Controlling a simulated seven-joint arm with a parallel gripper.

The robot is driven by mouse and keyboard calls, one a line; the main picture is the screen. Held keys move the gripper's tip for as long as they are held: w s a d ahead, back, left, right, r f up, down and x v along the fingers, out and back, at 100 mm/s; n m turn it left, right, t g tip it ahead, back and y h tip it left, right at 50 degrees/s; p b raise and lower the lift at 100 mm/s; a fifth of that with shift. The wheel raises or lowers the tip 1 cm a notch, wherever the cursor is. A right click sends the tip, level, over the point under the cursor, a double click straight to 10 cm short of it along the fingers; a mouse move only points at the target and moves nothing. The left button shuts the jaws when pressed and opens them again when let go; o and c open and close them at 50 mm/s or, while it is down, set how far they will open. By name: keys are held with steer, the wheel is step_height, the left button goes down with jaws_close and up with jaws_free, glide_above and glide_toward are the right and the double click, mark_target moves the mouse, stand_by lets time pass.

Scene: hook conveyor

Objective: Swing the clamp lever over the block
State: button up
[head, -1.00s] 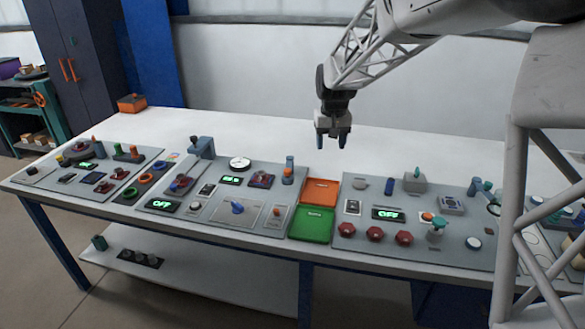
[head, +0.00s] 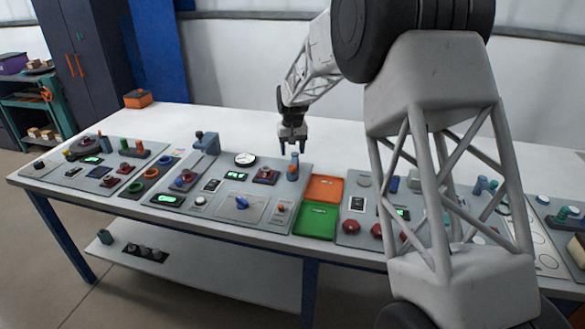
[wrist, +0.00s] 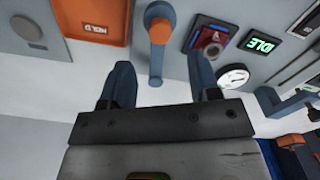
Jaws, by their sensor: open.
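My gripper (head: 292,151) is open and empty, just above and behind the lever. It also shows in the wrist view (wrist: 162,78).
A white round gauge (head: 245,159) and a blue raised fixture (head: 206,142) stand left of the block. Orange (head: 325,188) and green (head: 314,221) trays lie right of the lever.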

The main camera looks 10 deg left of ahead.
mark_target(293, 166)
steer(key=shift+f, duration=0.1)
steer(key=shift+f, duration=3.85)
steer(key=shift+c, duration=0.4)
jaws_close()
